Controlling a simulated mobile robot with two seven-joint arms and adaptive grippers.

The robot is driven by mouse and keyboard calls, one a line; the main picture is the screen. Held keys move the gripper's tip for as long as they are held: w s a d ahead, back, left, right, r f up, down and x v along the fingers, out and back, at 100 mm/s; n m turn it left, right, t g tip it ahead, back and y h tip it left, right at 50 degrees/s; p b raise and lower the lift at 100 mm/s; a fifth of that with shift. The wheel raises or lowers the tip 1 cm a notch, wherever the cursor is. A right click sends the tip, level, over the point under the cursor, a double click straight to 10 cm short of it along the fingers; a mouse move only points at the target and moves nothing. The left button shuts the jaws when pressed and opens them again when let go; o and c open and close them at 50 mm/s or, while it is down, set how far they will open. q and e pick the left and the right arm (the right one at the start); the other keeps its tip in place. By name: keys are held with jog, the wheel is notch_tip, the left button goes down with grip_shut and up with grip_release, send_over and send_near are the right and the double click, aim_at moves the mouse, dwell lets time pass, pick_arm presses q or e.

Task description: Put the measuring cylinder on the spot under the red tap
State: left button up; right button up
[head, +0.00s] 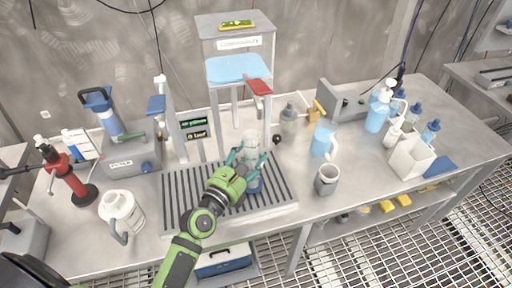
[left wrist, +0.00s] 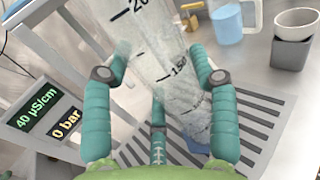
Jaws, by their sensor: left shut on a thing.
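The measuring cylinder (head: 250,142) is clear, with a blue base. It is over the right part of the slatted drip tray (head: 180,201). My left gripper (head: 244,163) is shut around its body, and the teal fingers (left wrist: 165,95) also show on both sides of the cylinder (left wrist: 150,50) in the left wrist view. Black scale marks face that camera, and the cylinder looks tilted there. The red tap (head: 259,87) is above it on the stand. I cannot tell whether the base touches the slats. My right gripper is not in view.
A blue tap (head: 156,105) and a display (head: 195,125) are left of the cylinder. A grey bottle (head: 289,122), a blue jug (head: 323,140) and a grey cup (head: 327,179) stand to the right. A white jug (head: 122,210) is left of the tray.

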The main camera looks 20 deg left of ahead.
pick_arm(q)
jog(key=shift+w+d+r, duration=0.1)
jog(key=shift+w, duration=0.3)
jog(key=w, duration=0.1)
jog(key=w+f, duration=0.1)
jog(key=w, duration=0.1)
jog(key=shift+w+d+f, duration=0.15)
jog(key=shift+d+f, duration=0.1)
jog(key=shift+f, duration=0.1)
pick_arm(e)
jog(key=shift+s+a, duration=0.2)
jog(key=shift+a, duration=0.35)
pick_arm(q)
jog(key=o, duration=0.8)
jog(key=shift+f, duration=0.2)
jog(key=o, duration=0.4)
jog(key=shift+o, duration=0.2)
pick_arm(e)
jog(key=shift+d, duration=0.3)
